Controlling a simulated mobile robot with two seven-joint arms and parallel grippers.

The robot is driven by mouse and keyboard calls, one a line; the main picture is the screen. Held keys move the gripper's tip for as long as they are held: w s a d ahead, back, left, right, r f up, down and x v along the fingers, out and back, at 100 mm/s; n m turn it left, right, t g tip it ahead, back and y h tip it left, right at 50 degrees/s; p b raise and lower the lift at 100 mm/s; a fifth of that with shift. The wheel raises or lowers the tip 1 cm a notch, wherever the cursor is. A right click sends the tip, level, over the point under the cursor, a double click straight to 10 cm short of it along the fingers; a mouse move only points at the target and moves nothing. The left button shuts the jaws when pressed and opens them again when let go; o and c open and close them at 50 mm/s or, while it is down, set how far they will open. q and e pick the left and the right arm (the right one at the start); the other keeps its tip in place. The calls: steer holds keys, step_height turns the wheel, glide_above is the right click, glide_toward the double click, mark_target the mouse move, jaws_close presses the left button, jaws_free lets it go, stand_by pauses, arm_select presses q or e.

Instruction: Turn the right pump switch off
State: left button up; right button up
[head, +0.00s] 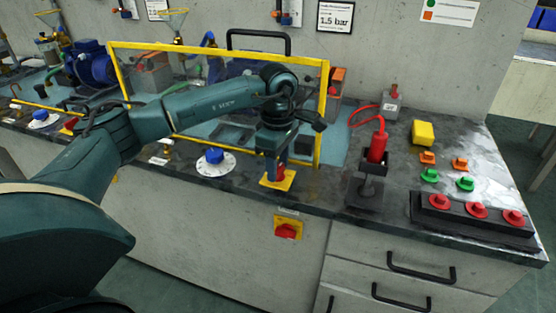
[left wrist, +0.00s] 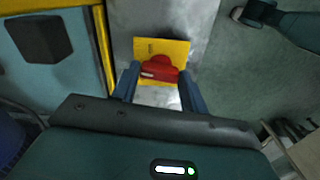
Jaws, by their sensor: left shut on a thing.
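The right pump switch (head: 280,180) is a red rotary handle on a yellow plate, on the counter near its front edge. My left gripper (head: 275,171) reaches down onto it from above and is shut on the red handle, partly hiding it. In the left wrist view the red handle (left wrist: 160,68) lies between the two fingers, roughly crosswise and slightly tilted, on its yellow plate (left wrist: 175,48). A small pale mark shows at its left end. My right gripper is not in view.
A yellow-framed clear guard (head: 217,52) stands just behind the switch. A blue knob (head: 214,156) on a white dial is to its left. Another red switch (head: 287,231) is on the cabinet front below. A red-handled tool (head: 377,141) and red buttons (head: 476,209) are to the right.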

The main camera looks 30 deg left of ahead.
mark_target(278, 168)
arm_select(q)
steer(key=shift+n, duration=0.7)
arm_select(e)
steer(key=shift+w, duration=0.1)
arm_select(q)
steer(key=shift+n, duration=0.3)
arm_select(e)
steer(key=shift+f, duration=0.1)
arm_select(q)
steer(key=o, duration=1)
steer(key=shift+r+p, duration=0.65)
steer(key=shift+r, duration=5.95)
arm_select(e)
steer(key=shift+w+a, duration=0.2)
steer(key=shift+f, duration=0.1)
